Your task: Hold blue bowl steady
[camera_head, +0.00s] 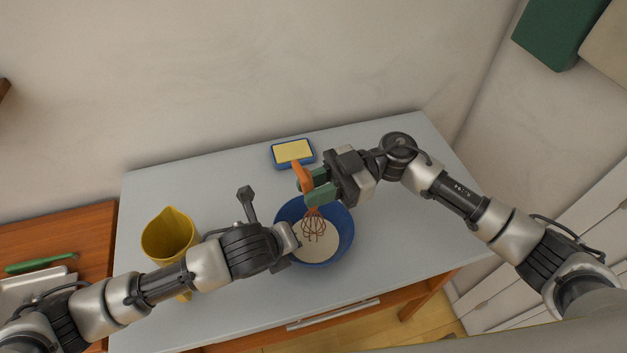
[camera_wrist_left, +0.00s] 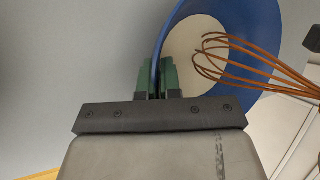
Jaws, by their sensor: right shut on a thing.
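The blue bowl (camera_head: 343,222) stands on the grey-white table with pale contents (camera_head: 318,251) in it. My left gripper reaches its left rim; its fingers are mostly hidden in the head view. In the left wrist view the green fingertips (camera_wrist_left: 157,78) lie close on both sides of the rim of the bowl (camera_wrist_left: 266,30), shut on it. My right gripper (camera_head: 312,187) is shut on the orange whisk (camera_head: 314,229), above the far part of the bowl. The whisk's wires hang down into the bowl; they also show in the left wrist view (camera_wrist_left: 240,65).
A yellow pitcher (camera_head: 168,235) stands left of the bowl, behind my left forearm. A blue-rimmed tray with a yellow top (camera_head: 293,152) lies at the back. A wooden counter (camera_head: 60,235) adjoins on the left. The table's right side (camera_head: 420,225) is clear.

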